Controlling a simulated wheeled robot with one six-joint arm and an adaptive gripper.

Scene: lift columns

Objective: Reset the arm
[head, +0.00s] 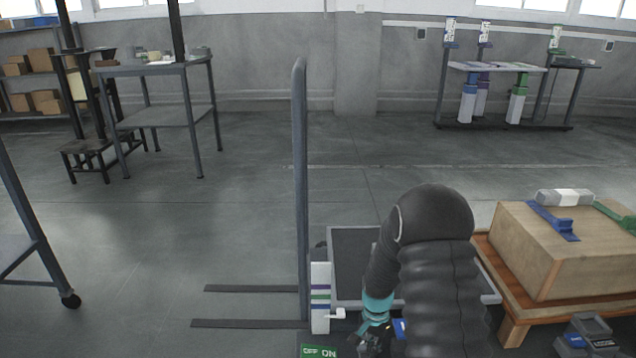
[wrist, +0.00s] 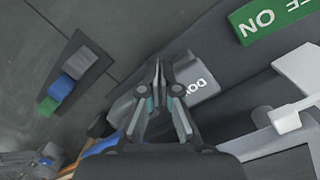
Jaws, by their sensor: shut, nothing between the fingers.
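My gripper (wrist: 158,72) is shut with nothing between its fingers. In the wrist view its fingertips are over a grey part with a white label (wrist: 193,91) whose lettering is only partly readable. I cannot tell whether the fingertips touch it. In the head view my gripper (head: 372,335) is low at the bottom centre, partly hidden by my dark arm, close to a white post with coloured stripes (head: 320,298). A green OFF/ON label (head: 319,351) is to its left; it also shows in the wrist view (wrist: 272,15).
A wooden box (head: 535,250) with blue and green parts on top stands on a low wooden table at the right. A grey upright column (head: 300,180) rises left of my arm. A workbench (head: 160,70) is at the back left. Open floor (head: 180,240) lies left of the column.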

